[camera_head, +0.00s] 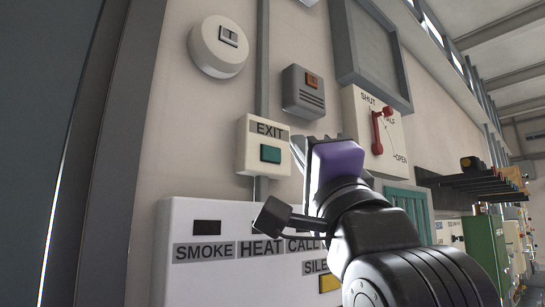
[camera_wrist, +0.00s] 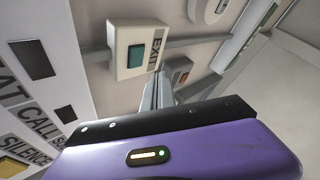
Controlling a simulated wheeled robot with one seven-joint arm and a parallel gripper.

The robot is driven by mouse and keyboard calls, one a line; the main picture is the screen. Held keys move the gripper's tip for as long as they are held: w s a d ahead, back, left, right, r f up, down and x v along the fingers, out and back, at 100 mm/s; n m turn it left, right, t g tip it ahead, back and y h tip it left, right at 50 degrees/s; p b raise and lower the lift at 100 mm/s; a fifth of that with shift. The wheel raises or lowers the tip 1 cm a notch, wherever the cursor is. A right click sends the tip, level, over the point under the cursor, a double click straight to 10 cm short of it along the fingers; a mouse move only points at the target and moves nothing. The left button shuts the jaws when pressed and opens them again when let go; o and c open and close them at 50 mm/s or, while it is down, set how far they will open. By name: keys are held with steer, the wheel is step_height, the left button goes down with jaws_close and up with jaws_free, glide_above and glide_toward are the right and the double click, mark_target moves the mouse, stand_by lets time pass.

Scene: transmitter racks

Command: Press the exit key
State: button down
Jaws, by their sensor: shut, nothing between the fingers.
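The exit key is a green rectangular button (camera_head: 270,153) on a pale wall box (camera_head: 246,160) labelled EXIT, left of my gripper in the head view. In the wrist view the green key (camera_wrist: 136,58) faces out above the fingers, with the EXIT label on its right. My gripper (camera_head: 297,150) is shut and empty, its fingers beside the right edge of the box in the head view. In the wrist view the fingertips (camera_wrist: 157,80) appear just below the box's lower right part. I cannot tell how far they are from the wall. The key is unobstructed in both views.
A white panel (camera_head: 180,220) labelled SMOKE, HEAT and CALL sits below. A grey box (camera_head: 302,95) with an orange button and a round white unit (camera_head: 218,48) are above. A red lever (camera_head: 377,130) marked SHUT and OPEN is to the right. A vertical conduit (camera_head: 262,60) runs above the exit box.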

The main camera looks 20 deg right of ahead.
steer(key=shift+w+a, duration=0.25)
steer(key=shift+w, duration=0.45)
steer(key=shift+w+a, duration=0.2)
steer(key=shift+w, duration=0.5)
steer(key=shift+w, duration=0.15)
stand_by(1.0)
steer(key=shift+w+a, duration=0.15)
steer(key=shift+w, duration=0.1)
steer(key=shift+w+a, duration=0.1)
steer(key=shift+w, duration=0.25)
stand_by(0.6)
steer(key=shift+s, duration=0.15)
steer(key=shift+s+d, duration=0.2)
steer(key=shift+s, duration=0.4)
steer(key=shift+s+d+p, duration=0.1)
steer(key=shift+s+d, duration=0.15)
steer(key=shift+s, duration=0.55)
steer(key=shift+s+d+p, duration=0.1)
steer(key=shift+s+d, duration=0.2)
steer(key=shift+s, duration=0.45)
steer(key=shift+s+d+p, duration=0.1)
steer(key=shift+s+d, duration=0.15)
steer(key=shift+s, duration=0.55)
